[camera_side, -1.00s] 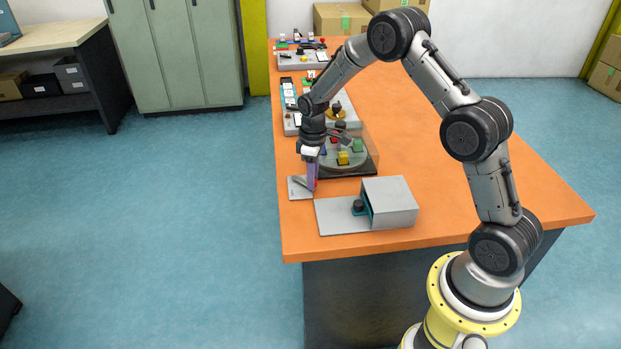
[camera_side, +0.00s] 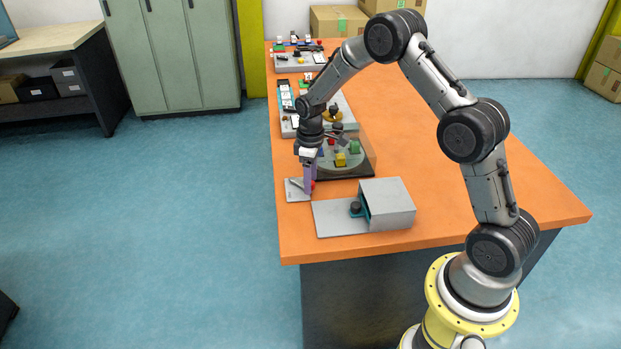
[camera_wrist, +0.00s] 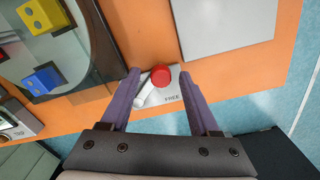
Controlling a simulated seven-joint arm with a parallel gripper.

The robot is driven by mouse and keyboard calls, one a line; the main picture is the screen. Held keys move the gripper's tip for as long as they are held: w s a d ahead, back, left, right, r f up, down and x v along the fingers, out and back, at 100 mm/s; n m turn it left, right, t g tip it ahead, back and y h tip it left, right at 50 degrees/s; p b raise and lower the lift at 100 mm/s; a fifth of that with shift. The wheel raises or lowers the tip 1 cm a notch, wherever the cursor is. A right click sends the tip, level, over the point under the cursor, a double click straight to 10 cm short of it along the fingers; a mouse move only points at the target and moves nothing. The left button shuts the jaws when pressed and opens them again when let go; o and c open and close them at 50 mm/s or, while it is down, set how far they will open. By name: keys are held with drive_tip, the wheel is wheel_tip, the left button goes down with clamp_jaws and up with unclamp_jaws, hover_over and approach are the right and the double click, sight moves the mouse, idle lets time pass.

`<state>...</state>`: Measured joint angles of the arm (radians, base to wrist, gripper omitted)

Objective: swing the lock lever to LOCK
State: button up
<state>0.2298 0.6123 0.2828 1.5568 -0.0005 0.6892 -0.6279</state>
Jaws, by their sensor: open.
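The lock lever is a white bar (camera_wrist: 147,92) with a round red knob (camera_wrist: 161,75) at one end, on a small pale plate (camera_wrist: 182,80) lettered FREE. In the wrist view the bar runs from the knob down to the left. My gripper (camera_wrist: 160,74) is open, its purple fingers on either side of the knob. I cannot tell whether either finger touches it. In the side view my gripper (camera_side: 309,190) points down over the plate (camera_side: 293,194), and the red knob (camera_side: 313,186) shows beside a finger. The LOCK marking is not seen.
Behind the plate is a round platform (camera_side: 350,165) with coloured blocks on a dark base. In front stands a grey box (camera_side: 388,203) on a flat plate (camera_side: 333,220). The orange table's left edge (camera_side: 279,215) is close by. More panels lie farther back.

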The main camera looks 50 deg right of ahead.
wheel_tip(320, 180, up, 14)
idle(0.5)
drive_tip(key=shift+f, duration=0.1)
drive_tip(key=s+a+r+t, duration=0.2)
drive_tip(key=a+r, duration=0.1)
drive_tip(key=r, duration=0.6)
drive_tip(key=s+a+r+t, duration=0.2)
drive_tip(key=s+a+r, duration=0.3)
drive_tip(key=s+r, duration=0.5)
drive_tip(key=s+a+f+m, duration=0.1)
drive_tip(key=s+f+m, duration=0.1)
drive_tip(key=s, duration=0.7)
drive_tip(key=s+a+f+m+t, duration=0.1)
drive_tip(key=s+f+m, duration=0.1)
drive_tip(key=s+f, duration=0.3)
drive_tip(key=shift+s+a+f+m+t, duration=0.3)
drive_tip(key=shift+s+a, duration=0.1)
drive_tip(key=shift+s, duration=1.55)
